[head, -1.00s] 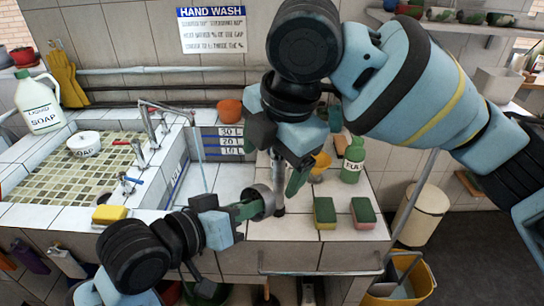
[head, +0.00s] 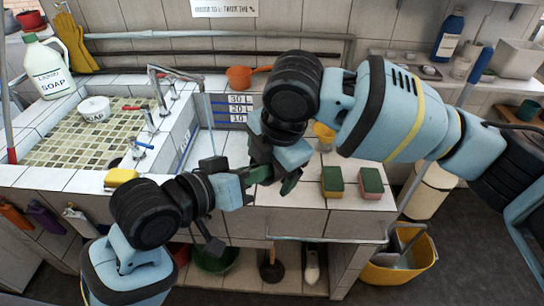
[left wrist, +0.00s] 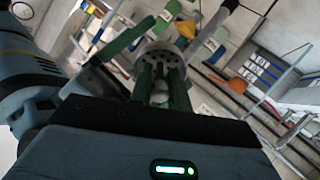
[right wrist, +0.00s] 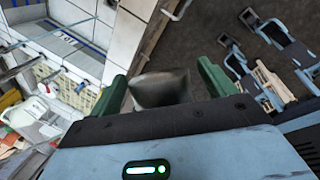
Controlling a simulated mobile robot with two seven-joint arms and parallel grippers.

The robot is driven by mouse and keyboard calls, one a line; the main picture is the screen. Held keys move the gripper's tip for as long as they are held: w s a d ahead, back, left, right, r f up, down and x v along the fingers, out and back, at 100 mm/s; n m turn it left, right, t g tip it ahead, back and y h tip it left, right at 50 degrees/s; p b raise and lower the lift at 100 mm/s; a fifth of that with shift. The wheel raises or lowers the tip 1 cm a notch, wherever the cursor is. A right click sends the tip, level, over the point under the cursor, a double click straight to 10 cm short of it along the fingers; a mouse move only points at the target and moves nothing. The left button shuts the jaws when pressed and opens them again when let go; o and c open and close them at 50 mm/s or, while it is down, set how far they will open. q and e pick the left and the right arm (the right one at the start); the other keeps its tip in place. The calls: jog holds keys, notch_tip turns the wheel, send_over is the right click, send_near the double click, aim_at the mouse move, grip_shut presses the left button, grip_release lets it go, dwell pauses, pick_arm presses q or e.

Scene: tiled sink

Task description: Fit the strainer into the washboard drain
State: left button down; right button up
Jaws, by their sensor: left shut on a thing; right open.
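My left gripper (head: 247,180) is shut on the strainer, a round grey metal cup with small holes. The strainer (left wrist: 162,55) shows between the green fingers in the left wrist view. In the head view it is hidden by the grippers. My right gripper (head: 277,182) is close beside the left one, above the sink's front edge. Its green fingers stand apart in the right wrist view, with a grey metal piece (right wrist: 160,88) between them, probably the strainer; I cannot tell whether they touch it. The deep basin (head: 207,150) has litre marks on its wall. I cannot make out the drain.
A tiled shallow basin (head: 75,150) with a soap dish (head: 94,107) is at left. A yellow sponge (head: 121,177) lies on the front ledge. Two green-topped sponges (head: 332,182) lie right of the grippers. Taps (head: 150,118) stand between the basins. A yellow bucket (head: 400,258) is on the floor.

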jog(key=shift+c, duration=0.3)
